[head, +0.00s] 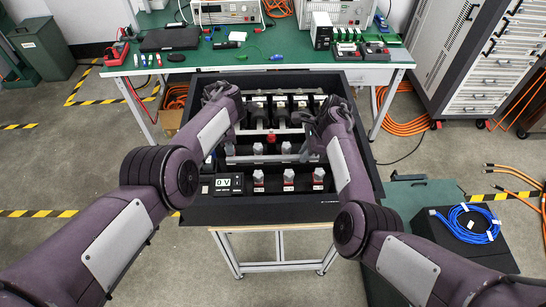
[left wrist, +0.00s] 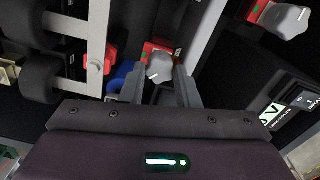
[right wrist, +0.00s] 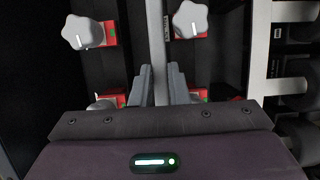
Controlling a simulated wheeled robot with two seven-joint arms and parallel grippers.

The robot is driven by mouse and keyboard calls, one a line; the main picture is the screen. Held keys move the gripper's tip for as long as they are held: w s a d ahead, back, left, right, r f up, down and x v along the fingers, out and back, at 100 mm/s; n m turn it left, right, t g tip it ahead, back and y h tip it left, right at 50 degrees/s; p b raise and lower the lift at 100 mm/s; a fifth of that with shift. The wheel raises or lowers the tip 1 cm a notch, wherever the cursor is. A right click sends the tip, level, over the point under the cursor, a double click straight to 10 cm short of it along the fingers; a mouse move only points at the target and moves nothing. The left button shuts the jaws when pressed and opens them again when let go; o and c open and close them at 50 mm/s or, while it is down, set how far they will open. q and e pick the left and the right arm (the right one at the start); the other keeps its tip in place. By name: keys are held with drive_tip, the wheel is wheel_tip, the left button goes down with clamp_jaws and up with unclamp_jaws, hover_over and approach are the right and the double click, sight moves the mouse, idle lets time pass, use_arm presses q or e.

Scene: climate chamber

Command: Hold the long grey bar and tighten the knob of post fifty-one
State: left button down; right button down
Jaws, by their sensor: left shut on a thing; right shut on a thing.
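The long grey bar (head: 275,158) lies across the black tray between two rows of grey knobs on red posts. My right gripper (right wrist: 156,90) is shut on the bar, which runs between its fingers in the right wrist view (right wrist: 157,40). My left gripper (left wrist: 160,88) is shut on a grey lobed knob (left wrist: 160,68) on a red post, at the left of the middle row, close beside the bar. In the head view my forearms hide most of both grippers. The post numbers are too small to read.
A meter (head: 230,184) reading 0 V sits in the tray's near left corner. Near-row knobs (head: 288,175) stand close to the bar. Black cylinders (head: 280,106) fill the far side. A green bench (head: 285,55) with instruments stands behind the tray (head: 200,215).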

use_arm(q)
drive_tip(key=m, duration=0.5)
use_arm(e)
drive_tip(key=shift+w+r, duration=0.3)
use_arm(q)
drive_tip(key=shift+m, duration=1.1)
